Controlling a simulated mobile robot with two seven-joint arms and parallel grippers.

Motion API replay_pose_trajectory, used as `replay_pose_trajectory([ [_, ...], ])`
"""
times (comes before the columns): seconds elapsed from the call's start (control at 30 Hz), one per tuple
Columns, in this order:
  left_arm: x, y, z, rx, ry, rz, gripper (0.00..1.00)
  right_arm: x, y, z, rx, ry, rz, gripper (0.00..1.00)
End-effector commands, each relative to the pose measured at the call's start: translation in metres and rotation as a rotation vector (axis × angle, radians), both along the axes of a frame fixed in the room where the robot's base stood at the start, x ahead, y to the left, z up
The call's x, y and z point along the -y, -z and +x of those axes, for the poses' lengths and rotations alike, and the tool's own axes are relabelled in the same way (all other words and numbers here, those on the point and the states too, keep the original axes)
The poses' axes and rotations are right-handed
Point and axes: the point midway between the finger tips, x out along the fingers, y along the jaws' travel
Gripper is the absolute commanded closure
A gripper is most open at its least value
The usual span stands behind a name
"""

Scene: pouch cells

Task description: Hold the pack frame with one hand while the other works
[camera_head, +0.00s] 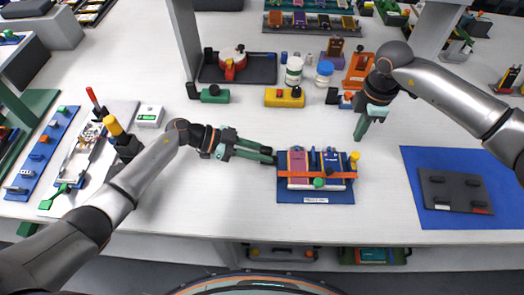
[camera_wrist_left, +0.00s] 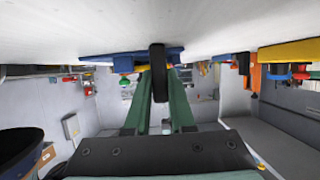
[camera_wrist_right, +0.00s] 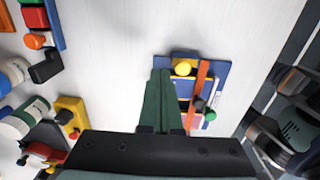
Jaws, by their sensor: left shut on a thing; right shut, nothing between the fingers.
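The pack frame has a blue base (camera_head: 290,197) and lies near the front middle of the white table. A pink-purple cell (camera_head: 298,162) and a blue cell (camera_head: 331,160) lie in it side by side, with an orange bar (camera_head: 340,175) across them. My left gripper (camera_head: 272,155) is at the frame's left side, shut on its black upright tab (camera_wrist_left: 158,70). My right gripper (camera_head: 359,136) is shut and empty, pointing down above the table behind the frame's right corner. In the right wrist view its fingers (camera_wrist_right: 162,78) partly cover the frame's blue base (camera_wrist_right: 223,72).
A blue mat (camera_head: 412,165) with a dark grey plate (camera_head: 437,185) lies at right. Behind stand white jars (camera_head: 294,72), a yellow block (camera_head: 283,99), an orange stand (camera_head: 357,72) and a black tray (camera_head: 262,72). A tool tray (camera_head: 75,165) is at left.

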Motion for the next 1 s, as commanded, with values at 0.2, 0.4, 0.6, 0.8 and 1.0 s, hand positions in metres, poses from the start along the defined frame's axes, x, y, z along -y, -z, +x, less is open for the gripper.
replay_pose_trajectory([
  [0.2,0.000,0.000,0.000,0.000,-0.001,0.000,1.00,0.000,0.026,0.000,-0.001,0.000,0.000,1.00],
  [0.4,0.000,0.000,0.000,0.000,-0.001,0.000,1.00,0.000,0.037,0.000,0.001,-0.001,-0.001,1.00],
  [0.6,0.000,0.000,0.000,0.000,-0.001,0.000,1.00,0.000,0.038,0.000,0.001,-0.002,0.000,1.00],
  [0.8,0.000,0.000,0.000,0.000,-0.001,0.000,1.00,0.000,0.038,0.000,0.001,-0.001,0.000,1.00],
  [1.0,0.000,0.000,0.000,0.000,-0.001,0.000,1.00,0.000,0.038,0.000,0.001,-0.001,0.000,1.00],
])
